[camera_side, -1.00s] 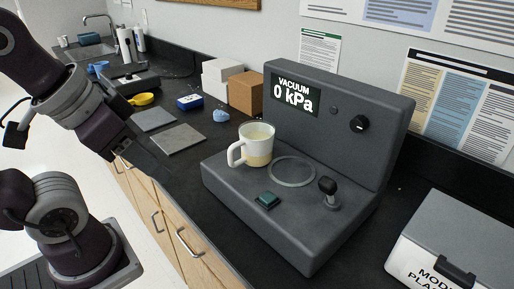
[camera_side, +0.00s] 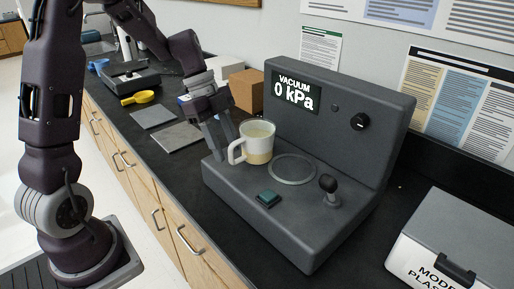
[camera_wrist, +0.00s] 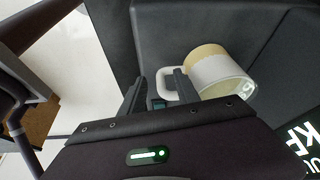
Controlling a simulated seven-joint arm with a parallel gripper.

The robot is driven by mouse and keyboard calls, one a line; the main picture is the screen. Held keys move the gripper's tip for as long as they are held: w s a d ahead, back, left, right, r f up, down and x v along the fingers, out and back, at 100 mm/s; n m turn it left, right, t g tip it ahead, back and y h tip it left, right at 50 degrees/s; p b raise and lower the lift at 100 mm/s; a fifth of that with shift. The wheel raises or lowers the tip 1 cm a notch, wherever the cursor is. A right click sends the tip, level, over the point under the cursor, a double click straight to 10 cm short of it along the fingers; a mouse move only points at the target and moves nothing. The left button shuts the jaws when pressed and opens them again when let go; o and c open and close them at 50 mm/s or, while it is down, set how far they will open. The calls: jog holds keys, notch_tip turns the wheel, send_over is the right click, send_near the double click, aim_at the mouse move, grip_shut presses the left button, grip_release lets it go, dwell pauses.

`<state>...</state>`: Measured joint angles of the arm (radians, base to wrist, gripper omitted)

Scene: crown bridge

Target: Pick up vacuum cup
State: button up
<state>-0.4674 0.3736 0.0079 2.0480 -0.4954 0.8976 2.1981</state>
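The vacuum cup (camera_side: 260,143) is a white mug with a tan lower band and a handle. It stands upright on the left part of the grey vacuum machine (camera_side: 300,232), its handle toward my gripper. My gripper (camera_side: 225,148) is beside the handle in the side view, fingers pointing down. In the wrist view the fingers of my gripper (camera_wrist: 157,76) are apart. The handle of the cup (camera_wrist: 218,74) shows between them, and the cup's body lies right of the right finger. I cannot tell whether a finger touches it.
The machine carries a ring (camera_side: 293,169), a green button (camera_side: 268,198) and a black-knobbed lever (camera_side: 328,188). Its display (camera_side: 295,92) reads 0 kPa. A brown box (camera_side: 245,90) and flat grey tiles (camera_side: 176,136) are behind and left. A labelled case (camera_side: 440,245) stands at right.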

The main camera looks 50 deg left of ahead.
jog(key=x, duration=0.3)
jog(key=shift+r, duration=0.1)
jog(key=shift+c, duration=0.5)
grip_shut()
dwell(0.7)
